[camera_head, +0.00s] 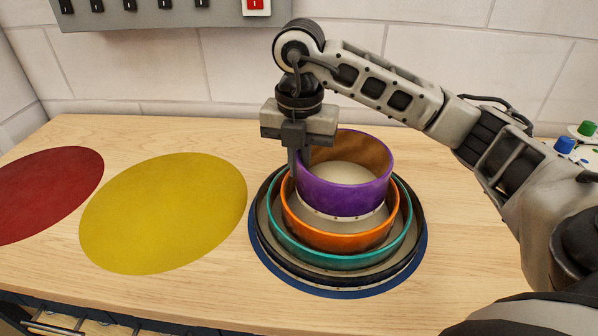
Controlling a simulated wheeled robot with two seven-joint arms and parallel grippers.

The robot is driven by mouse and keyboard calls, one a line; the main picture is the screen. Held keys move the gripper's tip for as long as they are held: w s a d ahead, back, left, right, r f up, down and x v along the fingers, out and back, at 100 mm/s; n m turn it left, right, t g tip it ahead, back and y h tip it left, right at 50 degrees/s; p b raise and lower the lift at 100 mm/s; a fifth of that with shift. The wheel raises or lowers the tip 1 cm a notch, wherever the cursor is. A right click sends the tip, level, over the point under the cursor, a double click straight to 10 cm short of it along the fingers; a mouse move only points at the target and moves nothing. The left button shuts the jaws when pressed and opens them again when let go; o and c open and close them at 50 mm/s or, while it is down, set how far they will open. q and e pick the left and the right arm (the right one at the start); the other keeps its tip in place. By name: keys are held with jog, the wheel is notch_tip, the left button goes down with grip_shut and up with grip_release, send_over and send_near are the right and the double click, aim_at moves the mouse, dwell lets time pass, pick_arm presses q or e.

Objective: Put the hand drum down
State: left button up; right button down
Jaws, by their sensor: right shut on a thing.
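The hand drum is a purple ring-shaped drum (345,198) with an orange-brown inside and a pale skin. My right gripper (299,172) points down at its left rim and is shut on its wall. The drum is upright, above and partly inside a wider orange ring (350,240). A teal ring (338,261) and a dark outer ring (335,279) lie around that, on a blue round mat (415,262). I cannot tell whether the purple drum touches what is beneath it. My left gripper is not in view.
A yellow disc (165,212) and a dark red disc (45,194) lie bare on the wooden bench (210,290) at the left. A grey switch panel (170,14) hangs on the tiled wall. Blue and green knobs (565,145) show at the far right.

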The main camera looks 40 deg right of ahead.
jog(key=shift+f, duration=1)
jog(key=shift+f, duration=0.1)
jog(key=shift+f+b, duration=0.45)
jog(key=shift+f, duration=0.1)
jog(key=c, duration=1.9)
grip_release()
notch_tip(320, 180, up, 13)
jog(key=p, duration=0.3)
jog(key=shift+r, duration=0.15)
